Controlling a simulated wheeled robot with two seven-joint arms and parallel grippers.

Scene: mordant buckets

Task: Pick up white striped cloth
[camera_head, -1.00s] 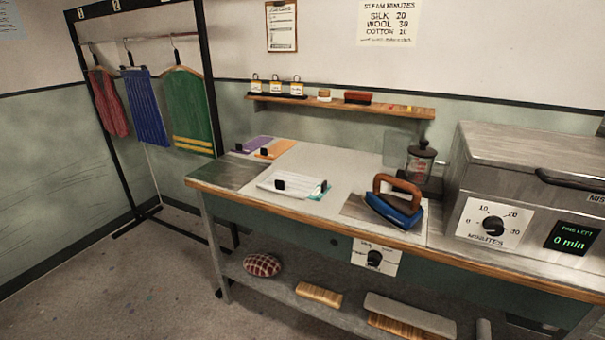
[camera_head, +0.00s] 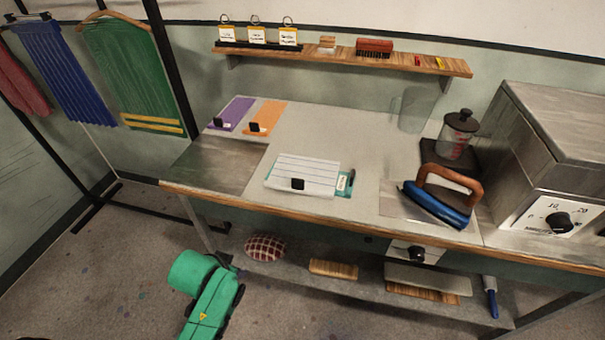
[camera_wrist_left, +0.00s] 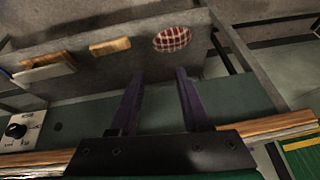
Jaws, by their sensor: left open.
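The white striped cloth (camera_head: 308,170) lies flat on the worktable, with thin dark stripes. A small black clip or tab (camera_head: 297,184) stands at its front edge. A teal item (camera_head: 343,190) shows beneath it and at its right side. My left arm is green and reaches in at the lower left of the head view, in front of the table and below its top. My left gripper (camera_wrist_left: 160,98) is open and empty in the left wrist view, its two dark fingers pointing toward the lower shelf. The cloth is not in the wrist view. My right gripper is not in view.
A blue iron (camera_head: 437,205) with a wooden handle stands right of the cloth. A steel steamer box (camera_head: 560,150) is farther right. Purple (camera_head: 232,112) and orange (camera_head: 267,117) cloths lie at the back left. The wooden table edge (camera_head: 330,227) lies between arm and cloth.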

